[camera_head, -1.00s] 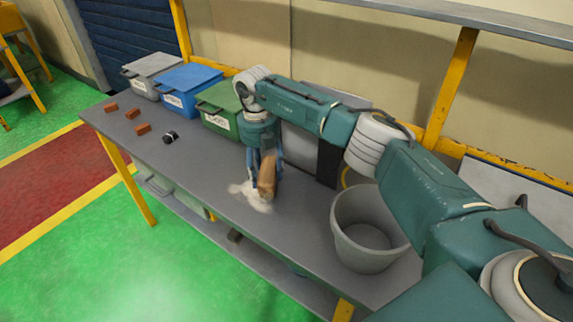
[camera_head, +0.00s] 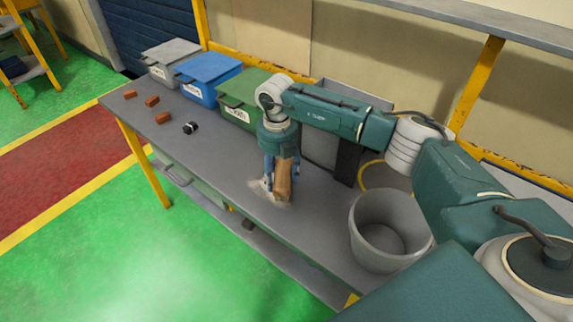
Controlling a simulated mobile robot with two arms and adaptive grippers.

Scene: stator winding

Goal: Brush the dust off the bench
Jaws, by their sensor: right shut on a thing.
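The grey bench (camera_head: 225,150) runs from the upper left to the lower right. A pale patch of dust (camera_head: 256,185) lies near its front edge. My right gripper (camera_head: 280,172) points down over the dust and is shut on a brush (camera_head: 284,183) with a brown wooden body. The brush's lower end is at the dust patch, and part of the dust is hidden behind it. Whether the bristles touch the bench top is hard to tell. My left gripper is not in view.
A grey bucket (camera_head: 365,245) stands on the bench at the right. Grey (camera_head: 165,72), blue (camera_head: 210,90) and green (camera_head: 232,119) lidded bins line the back. Several orange-brown blocks (camera_head: 163,118) and a small black-and-white part (camera_head: 190,128) lie at the left.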

